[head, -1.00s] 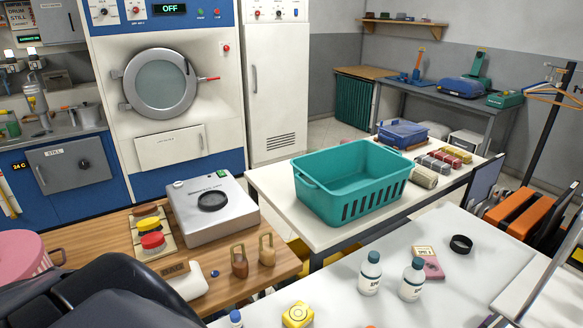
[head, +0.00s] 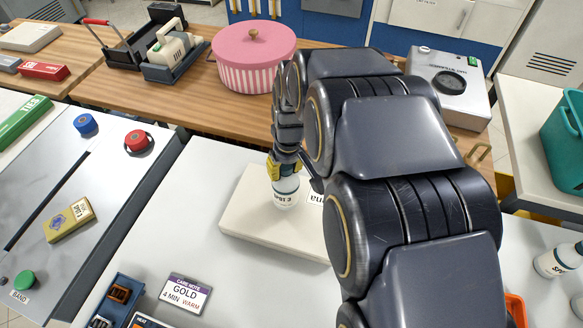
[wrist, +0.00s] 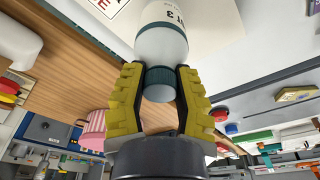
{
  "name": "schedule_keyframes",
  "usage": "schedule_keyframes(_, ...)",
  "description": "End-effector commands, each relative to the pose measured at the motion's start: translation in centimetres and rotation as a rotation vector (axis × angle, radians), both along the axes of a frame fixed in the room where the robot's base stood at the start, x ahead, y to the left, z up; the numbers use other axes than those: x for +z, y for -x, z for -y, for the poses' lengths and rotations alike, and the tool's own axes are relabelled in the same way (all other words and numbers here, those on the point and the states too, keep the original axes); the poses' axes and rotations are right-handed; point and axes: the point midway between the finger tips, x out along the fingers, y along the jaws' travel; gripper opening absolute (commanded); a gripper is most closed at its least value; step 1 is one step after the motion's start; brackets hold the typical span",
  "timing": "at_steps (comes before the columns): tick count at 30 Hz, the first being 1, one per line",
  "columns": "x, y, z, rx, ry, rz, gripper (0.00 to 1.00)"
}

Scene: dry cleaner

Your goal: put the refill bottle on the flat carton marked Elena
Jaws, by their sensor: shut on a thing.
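The refill bottle (head: 285,190) is white with a dark teal cap and a label that reads like SPOT 3. My gripper (head: 284,168) points down at the flat cream carton (head: 262,238) and is shut on the bottle's cap end. In the wrist view the yellow fingers (wrist: 160,82) clasp the teal cap, and the white bottle body (wrist: 162,42) extends beyond them. The bottle looks upright over the carton's top. I cannot tell whether its base touches it. The carton's label ends in "na"; my arm hides the carton's right part.
A pink striped round box (head: 253,72) stands behind on the wooden counter. A GOLD care card (head: 185,295) lies in front of the carton. Another white bottle (head: 553,262) stands at the right edge, near a teal basket (head: 568,140). White table around the carton's left side is clear.

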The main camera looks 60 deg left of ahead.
Motion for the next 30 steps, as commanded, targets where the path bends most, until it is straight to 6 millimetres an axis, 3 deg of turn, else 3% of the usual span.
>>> schedule_keyframes(4, -2.3, 0.1, 0.1, 0.002, 0.003, 0.000, 0.00)
schedule_keyframes(14, -2.6, 0.0, 0.1, 0.001, 0.001, 0.000, 0.00)
schedule_keyframes(15, -2.6, 0.0, 0.1, 0.001, 0.001, 0.000, 0.42)
schedule_keyframes(16, -2.6, 0.0, 0.1, 0.001, 0.001, 0.000, 0.50)
schedule_keyframes(26, -2.4, 0.0, 0.1, 0.000, 0.001, 0.000, 0.50)
schedule_keyframes(30, -1.0, 0.0, 0.2, 0.000, -0.003, 0.002, 0.50)
